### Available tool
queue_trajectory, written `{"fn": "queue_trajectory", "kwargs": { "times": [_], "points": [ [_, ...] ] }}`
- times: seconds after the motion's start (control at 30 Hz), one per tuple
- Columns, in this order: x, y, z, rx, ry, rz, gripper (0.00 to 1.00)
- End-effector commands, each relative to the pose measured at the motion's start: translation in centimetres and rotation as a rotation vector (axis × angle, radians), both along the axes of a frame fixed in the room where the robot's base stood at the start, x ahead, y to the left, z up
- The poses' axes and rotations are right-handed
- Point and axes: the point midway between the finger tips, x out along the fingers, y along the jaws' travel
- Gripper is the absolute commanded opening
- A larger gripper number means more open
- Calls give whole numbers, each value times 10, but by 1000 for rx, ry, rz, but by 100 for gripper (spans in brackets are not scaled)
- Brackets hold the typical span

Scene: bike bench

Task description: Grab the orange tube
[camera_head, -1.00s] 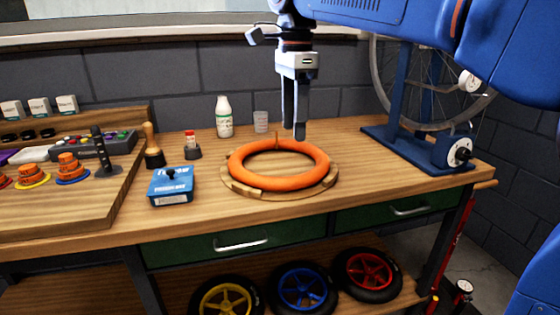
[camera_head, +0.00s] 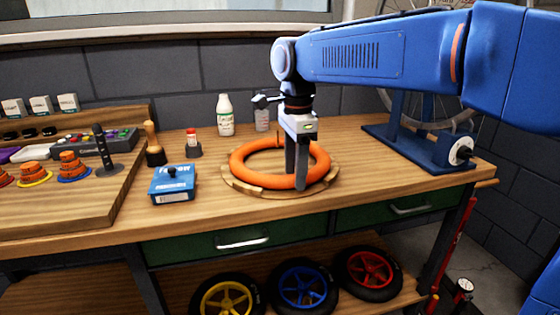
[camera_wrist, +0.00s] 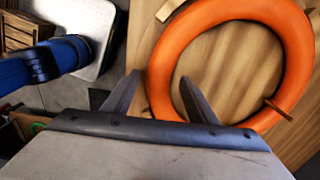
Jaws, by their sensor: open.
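The orange tube (camera_head: 248,174) is a thick ring lying flat on a round wooden board (camera_head: 232,187) on the bench. My gripper (camera_head: 296,181) is pointing down at the tube's near right part, its fingers apart. In the wrist view my open gripper (camera_wrist: 163,88) has one finger outside the ring and the other over its inside. A section of the orange tube (camera_wrist: 159,75) lies between them. The fingers hide a small part of the tube. I cannot tell whether either finger touches it.
A blue box (camera_head: 172,184) stands left of the board, with a white bottle (camera_head: 225,115) behind. A blue wheel stand (camera_head: 412,150) is at the right back. Wheels with tires, one blue (camera_head: 302,287), lie on the shelf below. The bench right of the board is clear.

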Motion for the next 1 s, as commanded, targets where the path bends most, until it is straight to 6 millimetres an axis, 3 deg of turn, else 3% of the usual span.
{"fn": "queue_trajectory", "kwargs": {
  "times": [0.1, 0.37, 0.57, 0.87, 1.0],
  "points": [
    [0, 0, -9, 0, 0, 0, 52],
    [0, 0, -11, 0, 0, 0, 52],
    [0, 0, -11, 0, 0, 0, 7],
    [0, 0, -9, 0, -1, 0, 6],
    [0, 0, 3, 1, -2, 0, 6]
  ]
}}
